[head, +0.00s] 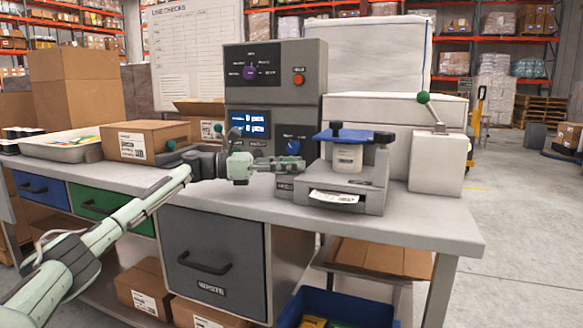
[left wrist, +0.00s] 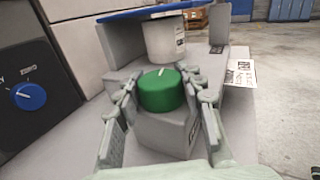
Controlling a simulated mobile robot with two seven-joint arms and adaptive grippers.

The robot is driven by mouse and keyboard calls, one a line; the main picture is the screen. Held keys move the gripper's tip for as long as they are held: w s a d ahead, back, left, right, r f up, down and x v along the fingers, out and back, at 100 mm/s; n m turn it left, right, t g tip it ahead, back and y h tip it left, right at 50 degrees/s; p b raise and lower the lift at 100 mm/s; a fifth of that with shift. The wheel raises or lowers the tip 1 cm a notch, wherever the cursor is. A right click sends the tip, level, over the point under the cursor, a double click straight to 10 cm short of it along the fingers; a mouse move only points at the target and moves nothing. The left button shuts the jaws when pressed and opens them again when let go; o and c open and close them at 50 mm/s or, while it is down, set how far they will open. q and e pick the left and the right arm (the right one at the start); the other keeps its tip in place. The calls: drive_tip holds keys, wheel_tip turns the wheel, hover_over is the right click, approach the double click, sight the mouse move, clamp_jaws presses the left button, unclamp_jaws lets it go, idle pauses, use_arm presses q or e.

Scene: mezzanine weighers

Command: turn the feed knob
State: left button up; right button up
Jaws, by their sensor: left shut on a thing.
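A green knob (left wrist: 161,90) with a white pointer line stands on a grey block at the side of the label machine (head: 345,200). My left gripper (left wrist: 160,92) is shut on the green knob, with a finger on each side of it. In the head view my left gripper (head: 283,163) reaches in from the left to the machine's left side and hides the knob. The machine has a blue top and a white roll (head: 347,157). A printed label (head: 333,197) sticks out of its front. My right gripper is not in view.
A grey panel (head: 276,100) behind carries a blue knob (head: 292,146), a purple knob (head: 249,73) and a red button (head: 299,80). A box with a green-balled lever (head: 438,163) stands right. Cartons (head: 145,140) and a tray (head: 58,147) are left. The bench front is clear.

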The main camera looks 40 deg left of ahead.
use_arm(q)
drive_tip(key=shift+r+m+g+h, duration=0.1)
drive_tip(key=shift+m+g+h, duration=0.85)
drive_tip(key=shift+g, duration=0.35)
drive_tip(key=shift+m, duration=0.25)
drive_tip(key=o, duration=1.2)
drive_tip(key=v, duration=0.7)
drive_tip(key=shift+s+a, duration=0.1)
drive_tip(key=shift+a, duration=0.1)
